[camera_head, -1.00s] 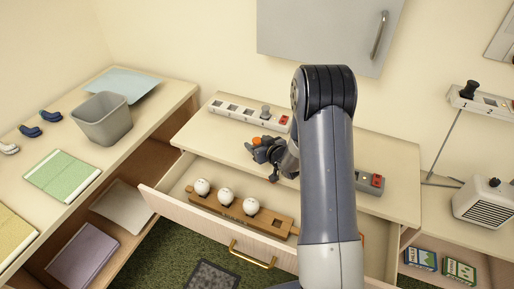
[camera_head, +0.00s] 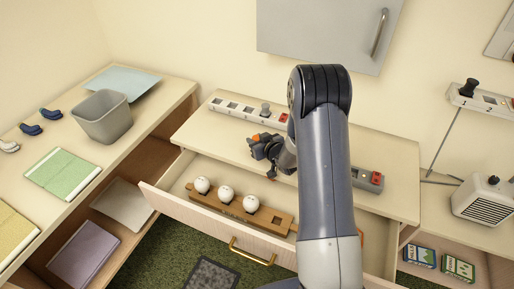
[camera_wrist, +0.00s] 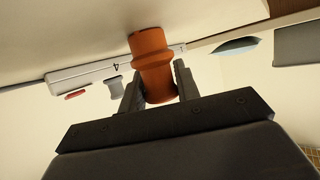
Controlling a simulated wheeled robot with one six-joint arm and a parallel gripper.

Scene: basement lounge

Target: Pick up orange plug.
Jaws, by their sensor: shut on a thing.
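The orange plug (camera_wrist: 152,68) is between the two fingers of my gripper (camera_wrist: 158,90) in the wrist view, and the fingers are shut on it. In the head view, my gripper (camera_head: 256,142) is over the desk just in front of the power strip, with a small bit of the orange plug (camera_head: 256,137) showing at its tip. The head view does not clearly show whether the plug is clear of the desk top.
A white power strip (camera_head: 232,109) with a grey plug (camera_head: 265,109) lies at the desk's back. The open drawer (camera_head: 165,196) holds a wooden rack (camera_head: 234,211) with white balls. A second strip (camera_head: 369,181) lies right of my arm. A grey bin (camera_head: 104,122) stands left.

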